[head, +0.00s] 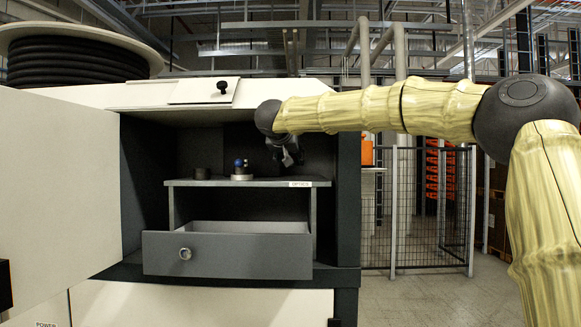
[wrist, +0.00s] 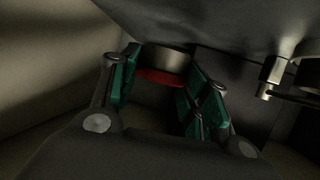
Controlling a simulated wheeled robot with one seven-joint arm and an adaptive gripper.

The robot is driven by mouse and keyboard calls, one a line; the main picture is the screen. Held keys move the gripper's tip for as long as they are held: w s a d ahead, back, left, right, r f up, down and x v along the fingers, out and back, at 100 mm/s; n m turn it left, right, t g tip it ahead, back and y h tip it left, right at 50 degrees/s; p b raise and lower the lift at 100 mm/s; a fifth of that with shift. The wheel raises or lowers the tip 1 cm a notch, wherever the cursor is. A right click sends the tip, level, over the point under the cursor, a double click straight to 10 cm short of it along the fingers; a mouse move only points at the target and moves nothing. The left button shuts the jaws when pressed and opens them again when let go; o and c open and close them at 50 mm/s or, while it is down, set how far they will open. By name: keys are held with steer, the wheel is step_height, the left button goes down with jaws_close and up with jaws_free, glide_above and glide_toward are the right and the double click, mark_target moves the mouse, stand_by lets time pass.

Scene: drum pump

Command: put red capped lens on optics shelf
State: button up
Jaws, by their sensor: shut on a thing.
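My gripper (head: 287,155) is inside the open cabinet, above the right part of the optics shelf (head: 270,184). In the wrist view its green-padded fingers are shut on the red capped lens (wrist: 165,62), a dark metallic cylinder with a red band or cap on its near side. The lens cannot be made out in the head view. The shelf is a grey board with a small white label at its right front edge. Its right part, below my gripper, looks bare.
A dark cylinder (head: 202,174) and a blue-topped part on a silver base (head: 241,174) stand on the shelf's left and middle. A grey drawer (head: 227,256) is pulled out below. The cabinet door (head: 58,180) stands open at left. A lid (head: 205,91) is above.

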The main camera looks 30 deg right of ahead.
steer(key=shift+w+d, duration=0.15)
steer(key=shift+w, duration=0.1)
step_height(320, 180, down, 3)
steer(key=shift+w, duration=0.15)
steer(key=shift+f, duration=0.3)
steer(key=shift+p, duration=0.3)
steer(key=o, duration=1.1)
steer(key=shift+f, duration=0.1)
steer(key=shift+o, duration=0.2)
steer(key=b+v, duration=0.2)
steer(key=v, duration=1)
